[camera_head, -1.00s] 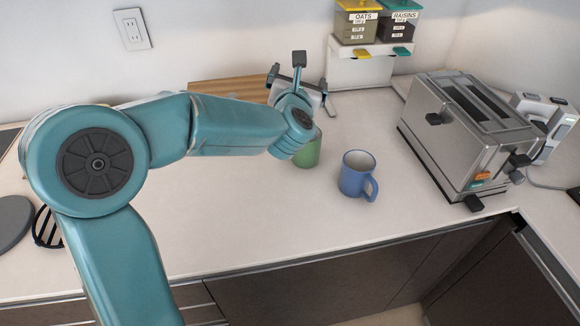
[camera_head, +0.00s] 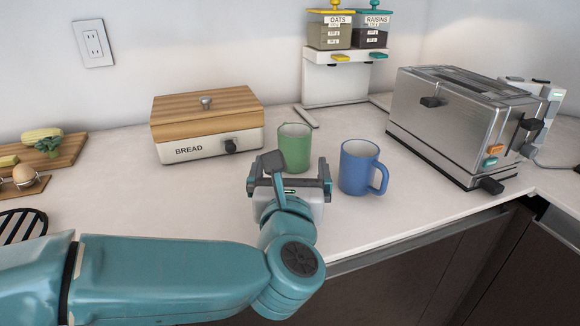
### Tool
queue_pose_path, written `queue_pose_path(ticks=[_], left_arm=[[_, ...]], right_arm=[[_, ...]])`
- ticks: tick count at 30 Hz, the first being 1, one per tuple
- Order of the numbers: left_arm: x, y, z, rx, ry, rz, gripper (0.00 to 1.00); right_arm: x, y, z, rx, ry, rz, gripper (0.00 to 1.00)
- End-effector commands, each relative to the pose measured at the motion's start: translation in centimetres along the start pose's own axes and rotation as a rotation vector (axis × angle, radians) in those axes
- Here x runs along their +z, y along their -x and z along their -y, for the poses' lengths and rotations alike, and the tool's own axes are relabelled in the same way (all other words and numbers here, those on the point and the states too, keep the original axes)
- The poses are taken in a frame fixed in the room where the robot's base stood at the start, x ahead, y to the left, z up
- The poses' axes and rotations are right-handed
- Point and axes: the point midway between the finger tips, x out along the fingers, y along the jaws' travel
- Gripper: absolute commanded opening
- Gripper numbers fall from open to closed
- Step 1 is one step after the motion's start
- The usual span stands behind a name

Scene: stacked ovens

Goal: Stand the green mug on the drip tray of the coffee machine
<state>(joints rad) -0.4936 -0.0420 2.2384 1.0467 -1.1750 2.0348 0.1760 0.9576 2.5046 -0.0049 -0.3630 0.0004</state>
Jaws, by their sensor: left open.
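The green mug (camera_head: 294,146) stands upright on the counter, left of a blue mug (camera_head: 359,166). My left gripper (camera_head: 289,172) is open just in front of the green mug, with its fingers pointing toward it. It covers the mug's lower front, and I cannot tell whether a finger touches the mug. No handle of the green mug shows. No coffee machine or drip tray can be made out in this view. My right gripper is not in view.
The blue mug stands close on the right, its handle facing right. A bread box (camera_head: 207,125) is at the left back. A cereal dispenser (camera_head: 336,78) stands behind, and a steel toaster (camera_head: 447,125) at the right. The counter's front edge (camera_head: 420,236) is near.

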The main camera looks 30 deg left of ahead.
Motion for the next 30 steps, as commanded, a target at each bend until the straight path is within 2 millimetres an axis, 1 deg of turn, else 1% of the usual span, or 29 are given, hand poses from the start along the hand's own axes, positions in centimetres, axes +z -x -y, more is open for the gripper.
queue_pose_path(ticks=[1,3,5,15,18,23,25,30], left_arm=[[-0.6,0.2,0.4,-0.011,0.003,0.005,1.0],[-0.6,0.1,0.7,-0.018,0.004,0.007,1.0],[-0.6,-0.6,0.7,-0.017,0.003,0.006,1.0],[-0.5,-8.2,0.5,-0.015,0.002,0.005,1.0],[-0.3,-9.7,0.5,-0.017,0.003,0.006,1.0],[-0.3,-10.8,0.4,-0.018,0.003,0.006,1.0],[-0.3,-11.6,0.3,-0.017,0.003,0.006,1.0],[-0.2,-14.4,0.0,-0.018,0.003,0.006,1.0]], right_arm=[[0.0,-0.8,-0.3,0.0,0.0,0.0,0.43],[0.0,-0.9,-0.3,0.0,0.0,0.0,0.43],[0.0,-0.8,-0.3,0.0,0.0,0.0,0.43],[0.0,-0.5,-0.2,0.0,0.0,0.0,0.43],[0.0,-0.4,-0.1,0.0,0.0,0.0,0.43],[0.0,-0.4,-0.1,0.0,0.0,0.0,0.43],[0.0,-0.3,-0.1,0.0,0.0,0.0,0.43],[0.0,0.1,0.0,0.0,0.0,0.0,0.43]])
